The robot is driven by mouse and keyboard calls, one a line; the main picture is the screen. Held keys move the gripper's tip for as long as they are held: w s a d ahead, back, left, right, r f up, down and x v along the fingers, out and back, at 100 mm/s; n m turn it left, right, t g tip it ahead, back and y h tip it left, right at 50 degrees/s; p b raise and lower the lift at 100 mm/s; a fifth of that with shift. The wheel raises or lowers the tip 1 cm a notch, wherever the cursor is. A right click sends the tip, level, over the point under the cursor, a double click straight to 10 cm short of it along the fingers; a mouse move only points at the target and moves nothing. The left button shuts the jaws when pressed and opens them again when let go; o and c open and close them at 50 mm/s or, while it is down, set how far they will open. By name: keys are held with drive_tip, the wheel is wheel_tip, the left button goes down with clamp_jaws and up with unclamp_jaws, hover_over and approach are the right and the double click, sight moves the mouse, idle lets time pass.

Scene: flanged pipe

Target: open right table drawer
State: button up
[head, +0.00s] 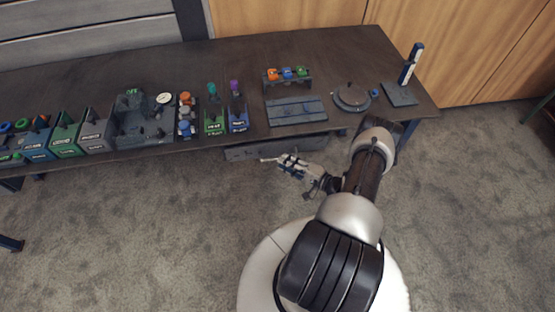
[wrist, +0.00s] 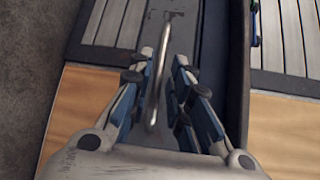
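The right table drawer (head: 250,151) shows as a dark grey front under the table's front edge in the head view. Whether it stands slightly out, I cannot tell. In the wrist view its grey face (wrist: 212,40) carries a silver bar handle (wrist: 156,90). My gripper (wrist: 163,62) is open, with one blue-and-grey finger on each side of the bar. I see gaps between the bar and both fingers. In the head view my gripper (head: 268,160) is just in front of the drawer, pointing left; the handle is too small to make out there.
The dark table (head: 330,60) holds several coloured boxes, a grey plate (head: 296,111), a round device (head: 352,97) and an upright post (head: 411,64). A table leg (head: 406,138) stands right of the drawer. The carpet (head: 150,220) in front is mostly clear.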

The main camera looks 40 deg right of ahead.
sight(277, 159)
drive_tip(key=shift+x, duration=2.25)
drive_tip(key=shift+c, duration=0.2)
clamp_jaws()
